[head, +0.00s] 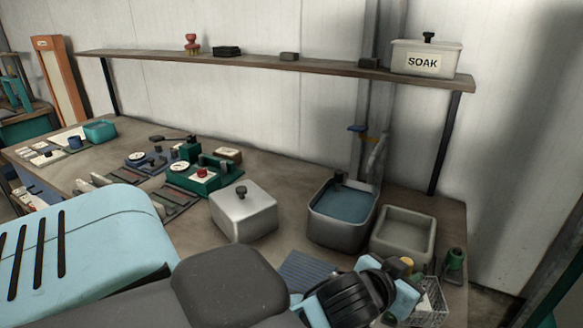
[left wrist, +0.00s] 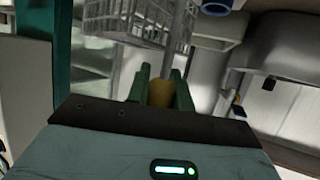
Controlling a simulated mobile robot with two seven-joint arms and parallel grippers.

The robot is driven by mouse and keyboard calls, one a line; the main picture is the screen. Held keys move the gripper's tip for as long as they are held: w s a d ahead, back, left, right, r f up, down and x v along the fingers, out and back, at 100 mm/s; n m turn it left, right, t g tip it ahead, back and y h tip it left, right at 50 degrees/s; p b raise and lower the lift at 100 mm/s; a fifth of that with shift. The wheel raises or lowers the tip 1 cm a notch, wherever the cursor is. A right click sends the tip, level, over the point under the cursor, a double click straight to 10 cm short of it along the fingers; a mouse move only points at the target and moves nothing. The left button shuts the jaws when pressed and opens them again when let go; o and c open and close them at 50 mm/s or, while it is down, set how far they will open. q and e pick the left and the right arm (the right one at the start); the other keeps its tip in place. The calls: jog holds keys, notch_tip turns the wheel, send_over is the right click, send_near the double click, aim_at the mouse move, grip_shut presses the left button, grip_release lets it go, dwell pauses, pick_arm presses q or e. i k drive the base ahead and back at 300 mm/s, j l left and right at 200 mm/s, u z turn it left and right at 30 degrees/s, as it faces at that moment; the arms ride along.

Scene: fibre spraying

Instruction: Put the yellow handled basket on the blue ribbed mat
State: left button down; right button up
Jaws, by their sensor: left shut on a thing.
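The yellow handled basket is a grey wire basket (head: 432,300) at the right front of the bench, partly hidden by my left gripper. Its yellow handle (head: 407,262) shows just above the gripper. My left gripper (head: 408,275) is shut on the handle. In the left wrist view the yellow handle (left wrist: 160,94) sits between the two green fingers, with the wire basket (left wrist: 137,22) beyond. I cannot tell whether the basket touches the bench. The blue ribbed mat (head: 305,268) lies left of the gripper, its front part hidden by my arm. My right gripper is not in view.
A sink-like tub of blue liquid (head: 345,206) and an empty grey tray (head: 402,232) stand behind the basket. A dark green object (head: 454,262) stands close on its right. A lidded metal box (head: 243,211) is behind the mat. A shelf (head: 270,62) runs above.

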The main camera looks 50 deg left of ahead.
aim_at(304, 271)
jog(key=k+j+u, duration=0.1)
jog(key=u, duration=0.35)
jog(key=j+u, duration=0.2)
jog(key=u, duration=0.25)
